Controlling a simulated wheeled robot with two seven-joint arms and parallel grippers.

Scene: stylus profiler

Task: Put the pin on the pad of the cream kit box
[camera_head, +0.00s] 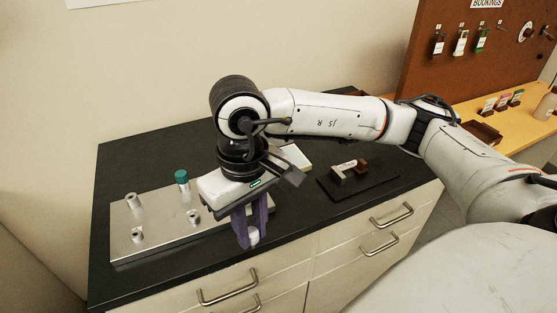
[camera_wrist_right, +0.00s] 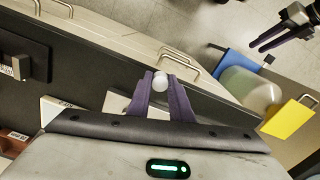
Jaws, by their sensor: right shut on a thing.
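My right gripper (camera_head: 250,226) has purple fingers pointing down near the front edge of the dark counter. It is shut on a small white, round-ended piece, the pin (camera_head: 253,237). The right wrist view also shows the pin (camera_wrist_right: 160,81) between the fingertips. A cream, flat box-like thing (camera_head: 295,156), perhaps the kit box, lies behind the gripper and is partly hidden by it; I cannot make out its pad. My left gripper (camera_wrist_right: 272,38) shows only in the right wrist view, at the top right, with its fingers apart and empty.
A metal plate (camera_head: 150,243) with several upright posts and a green-topped knob (camera_head: 181,176) lies left of the gripper. A black base (camera_head: 375,184) with a cream and brown device (camera_head: 350,170) stands to the right. Drawer handles (camera_head: 228,287) stick out in front.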

